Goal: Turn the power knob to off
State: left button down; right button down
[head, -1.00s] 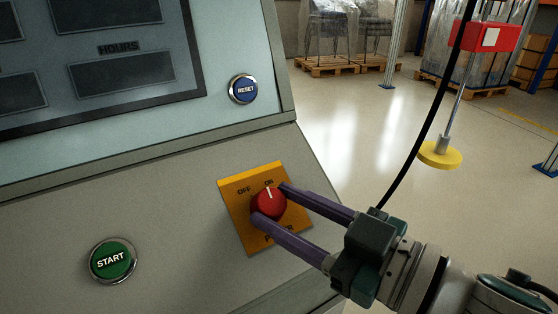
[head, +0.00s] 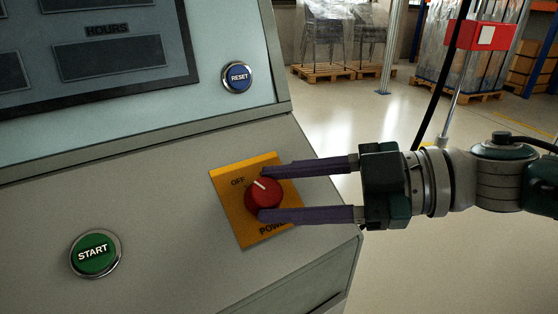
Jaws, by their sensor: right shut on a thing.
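The red power knob (head: 264,193) sits on a yellow plate (head: 235,215) on the sloped grey panel. Its white pointer line is tilted up and left, toward the OFF label (head: 238,181). The ON label is hidden behind the upper finger, and the POWER label is partly covered by the lower finger. My right gripper (head: 264,192) comes in from the right with its two purple fingers above and below the knob, shut on it. My left gripper is not in view.
A green START button (head: 95,254) is at the lower left of the panel. A blue RESET button (head: 237,77) is above the knob. A dark display (head: 110,57) fills the upper left. Open floor (head: 350,120) lies to the right, with wrapped pallets behind.

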dwell(0.4)
jog(key=shift+c, duration=1.7)
grip_release()
jog(key=v, duration=1)
jog(key=shift+p, duration=0.35)
